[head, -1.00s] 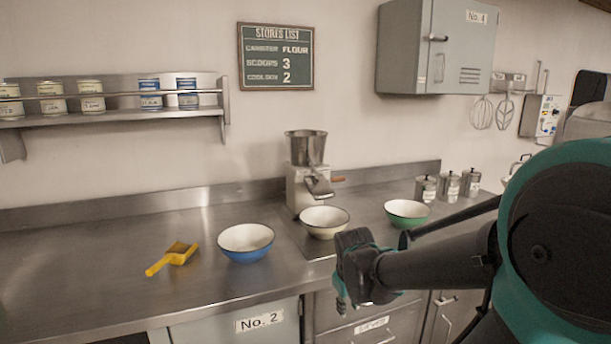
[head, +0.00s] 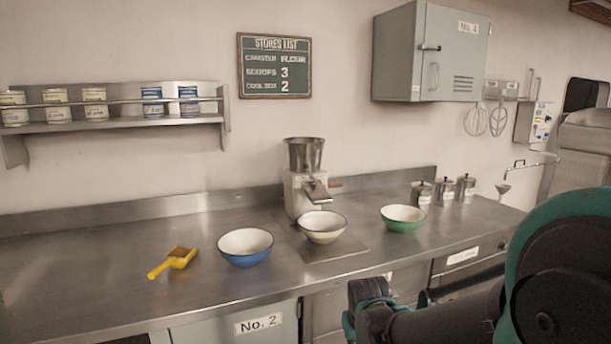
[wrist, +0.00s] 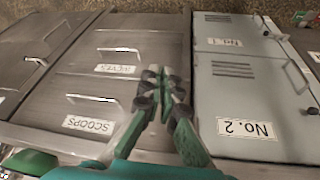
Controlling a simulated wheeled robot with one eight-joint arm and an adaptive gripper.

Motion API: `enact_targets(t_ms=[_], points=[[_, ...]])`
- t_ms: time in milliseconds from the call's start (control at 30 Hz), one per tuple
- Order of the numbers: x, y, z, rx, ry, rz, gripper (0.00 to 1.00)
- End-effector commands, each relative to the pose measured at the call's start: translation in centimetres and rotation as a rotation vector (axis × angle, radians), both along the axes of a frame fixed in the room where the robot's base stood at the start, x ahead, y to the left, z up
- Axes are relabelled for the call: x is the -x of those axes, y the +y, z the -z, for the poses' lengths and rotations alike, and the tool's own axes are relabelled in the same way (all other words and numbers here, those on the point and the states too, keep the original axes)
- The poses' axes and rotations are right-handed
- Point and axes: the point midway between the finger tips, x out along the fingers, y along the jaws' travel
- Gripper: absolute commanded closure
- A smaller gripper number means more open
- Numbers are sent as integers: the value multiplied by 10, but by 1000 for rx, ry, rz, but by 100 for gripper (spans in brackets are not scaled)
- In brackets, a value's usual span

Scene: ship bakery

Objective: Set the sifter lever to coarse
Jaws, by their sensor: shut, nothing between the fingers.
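The sifter (head: 303,185) stands on the steel counter against the back wall, a grey-white body with a metal hopper (head: 304,154) on top and a sloping chute in front. A cream bowl (head: 323,227) stands under the chute. My gripper (wrist: 154,75) is shut and empty in the wrist view, in front of the drawers and cupboard doors below the counter. In the head view it is low, at the lower right, well apart from the sifter.
Lidded canisters (head: 444,190) stand at the back right. A grey wall cabinet (head: 431,52) hangs above. Drawer handles (wrist: 95,101) stick out near my gripper.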

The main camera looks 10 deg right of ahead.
Motion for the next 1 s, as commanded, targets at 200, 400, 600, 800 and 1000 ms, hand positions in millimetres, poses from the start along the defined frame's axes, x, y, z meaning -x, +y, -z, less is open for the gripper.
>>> enact_targets(t_ms=[200,400,600,800,1000], points=[[-62,-35,-31,290,-65,-99,100],[-132,-55,-76,607,-152,-219,100],[-203,-48,-130,919,-248,-344,100],[-269,-11,-184,1229,-355,-475,100],[-322,53,-233,1537,-463,-600,100]])
